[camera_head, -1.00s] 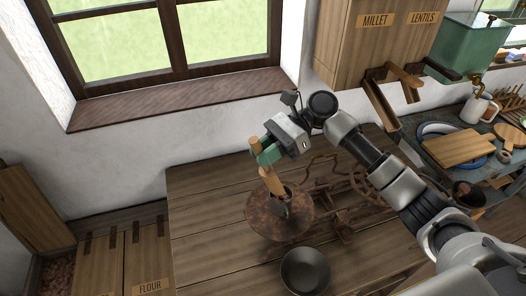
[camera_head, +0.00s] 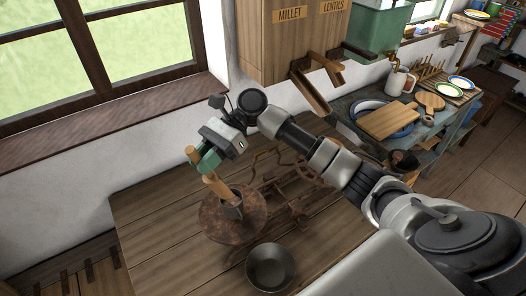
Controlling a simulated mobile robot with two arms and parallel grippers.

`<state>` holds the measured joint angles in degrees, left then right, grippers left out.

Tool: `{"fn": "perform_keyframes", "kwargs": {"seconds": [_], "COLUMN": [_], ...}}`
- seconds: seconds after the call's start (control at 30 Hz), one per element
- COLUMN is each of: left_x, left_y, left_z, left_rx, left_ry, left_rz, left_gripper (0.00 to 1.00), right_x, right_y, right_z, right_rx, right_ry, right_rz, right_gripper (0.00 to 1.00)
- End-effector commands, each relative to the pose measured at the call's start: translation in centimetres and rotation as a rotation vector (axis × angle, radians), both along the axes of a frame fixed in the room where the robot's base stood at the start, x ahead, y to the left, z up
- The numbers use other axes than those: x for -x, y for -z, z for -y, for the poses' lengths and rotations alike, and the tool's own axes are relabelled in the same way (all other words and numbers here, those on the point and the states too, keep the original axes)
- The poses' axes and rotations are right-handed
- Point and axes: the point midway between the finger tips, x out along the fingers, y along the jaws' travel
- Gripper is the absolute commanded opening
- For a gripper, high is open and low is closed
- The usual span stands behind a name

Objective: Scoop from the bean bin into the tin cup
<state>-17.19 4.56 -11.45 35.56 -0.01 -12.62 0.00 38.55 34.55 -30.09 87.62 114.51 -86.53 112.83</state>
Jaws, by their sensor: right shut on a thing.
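My right gripper (camera_head: 205,158) is shut on the wooden handle of a scoop (camera_head: 214,187), which slants down to the right. Its lower end is at a small grey metal piece (camera_head: 232,208) over the round rusty plate (camera_head: 212,226) on the table. I cannot tell whether this piece is the scoop's head or the tin cup. A dark metal bowl (camera_head: 270,268) sits in front of the plate. No bin marked for beans shows. My left gripper is not in view.
A brown metal balance-like frame (camera_head: 290,190) stands right of the plate. Wall bins marked millet and lentils (camera_head: 290,40) hang above, with wooden chutes (camera_head: 310,92). The wooden table (camera_head: 150,215) is clear at left. A side table holds a cutting board (camera_head: 392,122).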

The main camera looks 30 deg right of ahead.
Motion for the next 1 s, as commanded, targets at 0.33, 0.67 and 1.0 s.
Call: {"fn": "perform_keyframes", "kwargs": {"seconds": [0.33,0.67,1.0], "left_x": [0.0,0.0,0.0], "left_y": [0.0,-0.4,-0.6], "left_z": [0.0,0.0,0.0], "left_rx": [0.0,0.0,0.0], "left_ry": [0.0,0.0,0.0], "left_rz": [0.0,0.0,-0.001], "left_gripper": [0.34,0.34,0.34], "right_x": [0.0,0.0,0.0], "right_y": [0.0,-0.3,-0.4], "right_z": [0.0,0.5,1.1], "right_rx": [0.0,-0.036,-0.082], "right_ry": [0.0,0.001,0.001], "right_rz": [0.0,-0.003,-0.001], "right_gripper": [0.0,0.0,0.0]}}
